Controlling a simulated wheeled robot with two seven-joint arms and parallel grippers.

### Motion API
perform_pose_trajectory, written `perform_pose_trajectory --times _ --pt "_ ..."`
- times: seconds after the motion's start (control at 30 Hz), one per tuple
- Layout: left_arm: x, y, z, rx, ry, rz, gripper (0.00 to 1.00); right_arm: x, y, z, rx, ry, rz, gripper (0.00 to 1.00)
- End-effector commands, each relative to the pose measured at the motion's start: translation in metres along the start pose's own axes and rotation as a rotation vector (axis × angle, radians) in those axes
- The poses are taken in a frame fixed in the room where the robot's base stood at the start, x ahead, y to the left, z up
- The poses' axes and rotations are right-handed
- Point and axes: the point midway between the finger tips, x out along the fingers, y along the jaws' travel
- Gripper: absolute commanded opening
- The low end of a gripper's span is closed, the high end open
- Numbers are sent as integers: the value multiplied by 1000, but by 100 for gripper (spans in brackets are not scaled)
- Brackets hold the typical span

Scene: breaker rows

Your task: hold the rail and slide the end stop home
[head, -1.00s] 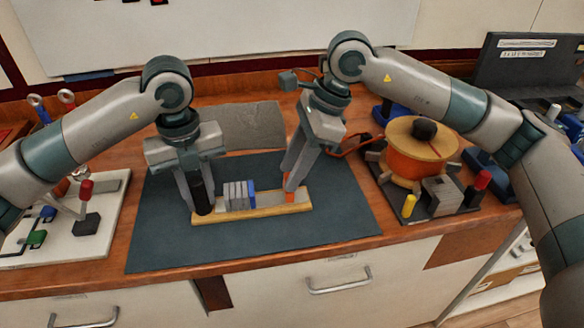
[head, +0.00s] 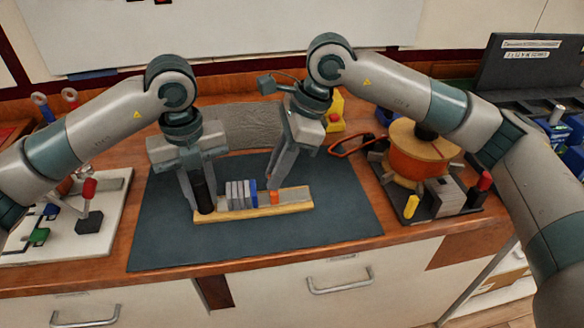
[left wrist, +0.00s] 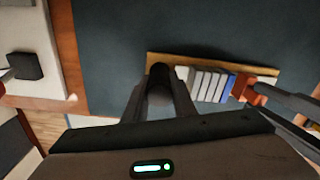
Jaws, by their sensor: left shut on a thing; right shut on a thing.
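The rail (head: 297,200) lies on a pale wooden strip on the dark mat, with a black upright grip (head: 203,197) at its left end. My left gripper (head: 200,203) is shut on this black grip, which also shows between its fingers in the left wrist view (left wrist: 159,84). Grey breakers (head: 236,195) stand in a row on the rail, with a blue one (head: 253,192) at their right. The orange end stop (head: 274,198) is just right of the blue one; a small gap seems to show. My right gripper (head: 271,187) is shut on the end stop; its fingertips partly cover it.
The dark mat (head: 300,245) is clear around the rail. An orange spool fixture (head: 412,155) stands to the right and a white board with levers (head: 85,240) to the left. A grey sheet (head: 250,125) and a yellow block (head: 335,112) are behind.

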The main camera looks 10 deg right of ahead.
Motion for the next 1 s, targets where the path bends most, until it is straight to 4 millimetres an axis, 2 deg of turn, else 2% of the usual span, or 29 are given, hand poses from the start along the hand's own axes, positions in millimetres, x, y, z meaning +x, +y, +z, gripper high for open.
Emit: perform_pose_trajectory --times 0.03,0.17,0.47,0.5,0.57,0.6,1.0 --pt "-1 -2 -1 4 0 -4 0 4 1 11 -5 -3 1 0" --pt "-1 -2 -1 4 0 -4 0 9 1 25 -4 -3 1 0" --pt "-1 -3 -2 6 0 -6 0 11 1 28 -3 -6 1 0" --pt "-1 -3 -2 6 1 -7 0 11 1 28 -3 -7 1 19" --pt "-1 -3 -2 7 0 -6 0 11 1 28 -3 -7 0 33" --pt "-1 -3 -2 6 0 -6 0 11 1 28 -3 -6 0 36" --pt "-1 -1 0 3 0 -3 0 6 0 26 -1 -3 -1 36"
